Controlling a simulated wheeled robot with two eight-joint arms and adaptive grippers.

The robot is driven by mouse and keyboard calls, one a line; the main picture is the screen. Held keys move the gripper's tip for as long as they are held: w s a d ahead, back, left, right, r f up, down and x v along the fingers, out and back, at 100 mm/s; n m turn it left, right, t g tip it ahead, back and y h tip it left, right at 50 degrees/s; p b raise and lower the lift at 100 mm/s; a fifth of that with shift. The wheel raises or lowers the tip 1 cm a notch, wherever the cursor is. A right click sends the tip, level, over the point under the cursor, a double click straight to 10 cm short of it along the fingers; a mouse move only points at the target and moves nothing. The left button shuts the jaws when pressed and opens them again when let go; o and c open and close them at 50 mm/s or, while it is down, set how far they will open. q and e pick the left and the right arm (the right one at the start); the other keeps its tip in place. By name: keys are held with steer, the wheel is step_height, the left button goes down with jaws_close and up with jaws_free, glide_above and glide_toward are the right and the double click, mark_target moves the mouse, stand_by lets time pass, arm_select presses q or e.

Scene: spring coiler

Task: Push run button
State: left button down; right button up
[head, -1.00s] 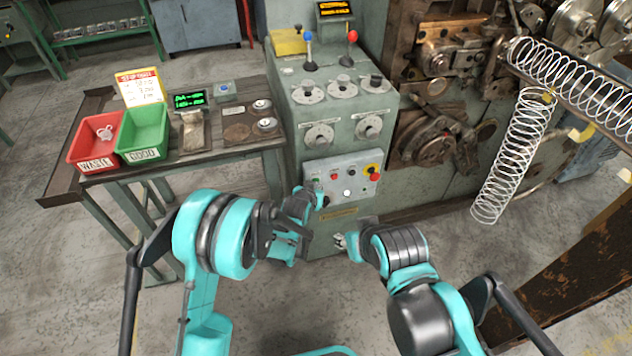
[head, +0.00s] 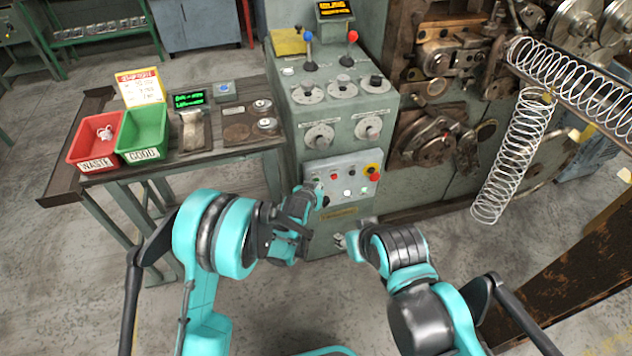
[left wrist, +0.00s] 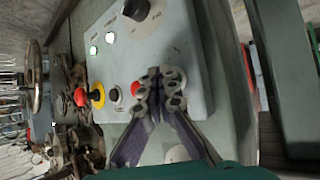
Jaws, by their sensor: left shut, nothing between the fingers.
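The control panel (head: 342,180) is on the front of the grey-green machine cabinet. A green button (head: 316,178) is at its upper left, beside a red button (head: 334,176). My left gripper (head: 319,190) is shut and empty, with its tips close in front of the panel's left part, just below the green button. In the left wrist view its shut fingertips (left wrist: 161,86) are beside the red button (left wrist: 136,88) and cover the panel behind them. The green button does not show there. Contact cannot be told. My right gripper (head: 340,241) is low before the cabinet; its fingers are unclear.
A red emergency knob on a yellow base (head: 371,170) is at the panel's right. The side table (head: 225,152) carries a red waste bin (head: 95,148) and a green good bin (head: 143,134). A wire spring (head: 507,160) hangs at the right.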

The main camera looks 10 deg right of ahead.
arm_select(q)
steer(key=shift+s, duration=0.6)
steer(key=shift+s, duration=0.1)
steer(key=s, duration=0.4)
steer(key=shift+s+d, duration=0.1)
steer(key=shift+s, duration=0.3)
stand_by(0.4)
steer(key=s+a+r+n+y, duration=0.1)
steer(key=s+a+r+y, duration=0.15)
steer(key=a+r, duration=0.65)
steer(key=s+a+r+n+y, duration=0.1)
steer(key=s+a+r+n, duration=0.15)
steer(key=a+r, duration=0.7)
steer(key=s+a+n+g+y, duration=0.1)
steer(key=s+a+n+g, duration=0.1)
steer(key=s+a, duration=1.4)
steer(key=s+f, duration=0.1)
steer(key=s, duration=0.1)
steer(key=shift+s+a+y, duration=0.2)
steer(key=shift+s+y, duration=0.15)
